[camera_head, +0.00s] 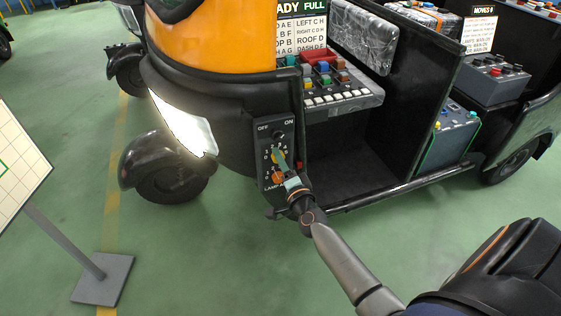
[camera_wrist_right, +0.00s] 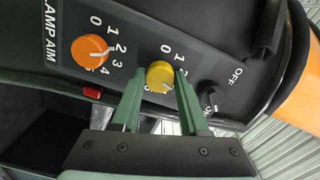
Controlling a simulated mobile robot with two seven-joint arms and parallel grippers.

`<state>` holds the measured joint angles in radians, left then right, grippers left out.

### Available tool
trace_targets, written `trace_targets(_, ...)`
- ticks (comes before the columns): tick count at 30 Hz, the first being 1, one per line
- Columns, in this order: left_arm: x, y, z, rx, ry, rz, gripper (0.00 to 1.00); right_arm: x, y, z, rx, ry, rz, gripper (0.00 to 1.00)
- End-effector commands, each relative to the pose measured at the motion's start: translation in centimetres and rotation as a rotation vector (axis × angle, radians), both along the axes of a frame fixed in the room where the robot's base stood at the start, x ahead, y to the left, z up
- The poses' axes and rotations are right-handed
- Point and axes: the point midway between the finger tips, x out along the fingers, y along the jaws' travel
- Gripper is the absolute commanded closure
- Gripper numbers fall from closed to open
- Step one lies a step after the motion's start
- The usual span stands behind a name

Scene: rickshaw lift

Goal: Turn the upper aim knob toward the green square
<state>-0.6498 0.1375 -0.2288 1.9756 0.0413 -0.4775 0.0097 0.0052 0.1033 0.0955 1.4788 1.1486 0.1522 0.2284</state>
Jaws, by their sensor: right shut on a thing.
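A black lamp aim panel (camera_head: 266,138) on the rickshaw's front carries a yellow upper knob (camera_head: 276,156) and an orange lower knob (camera_head: 278,175). My right gripper (camera_head: 284,166) reaches the panel from below. In the right wrist view its green fingers (camera_wrist_right: 163,88) are on both sides of the yellow knob (camera_wrist_right: 159,75), shut on it. Part of the yellow knob's scale is hidden by the fingers. A green square outline (camera_head: 3,168) shows partly on the white grid board at the left edge. My left gripper is out of view.
The grid board (camera_head: 22,150) stands on a pole with a grey base plate (camera_head: 103,279). The headlamp (camera_head: 185,126) is lit. An OFF/ON switch (camera_wrist_right: 209,97) sits beside the yellow knob. A button console (camera_head: 340,100) is above right. The green floor between board and rickshaw is clear.

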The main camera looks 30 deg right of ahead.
Motion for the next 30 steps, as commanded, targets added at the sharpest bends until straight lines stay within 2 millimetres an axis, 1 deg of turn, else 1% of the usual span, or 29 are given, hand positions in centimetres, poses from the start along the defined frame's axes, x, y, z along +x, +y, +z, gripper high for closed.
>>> trace_targets(7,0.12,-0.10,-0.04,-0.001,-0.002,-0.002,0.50,-0.03,0.08,-0.13,0.054,-0.010,0.001,1.00)
trace_targets(20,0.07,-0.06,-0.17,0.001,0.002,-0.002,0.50,-0.03,0.08,-0.12,0.062,-0.012,0.001,1.00)
trace_targets(21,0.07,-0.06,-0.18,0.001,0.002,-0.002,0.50,-0.03,0.08,-0.12,0.062,-0.012,0.001,0.54)
trace_targets(28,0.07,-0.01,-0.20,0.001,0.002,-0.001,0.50,-0.02,0.05,-0.08,0.061,-0.013,0.001,0.28)
trace_targets(29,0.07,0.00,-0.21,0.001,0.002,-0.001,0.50,-0.02,0.04,-0.06,0.061,-0.013,0.001,0.26)
trace_targets(30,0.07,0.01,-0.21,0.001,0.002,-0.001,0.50,-0.02,0.04,-0.05,0.061,-0.013,0.001,0.26)
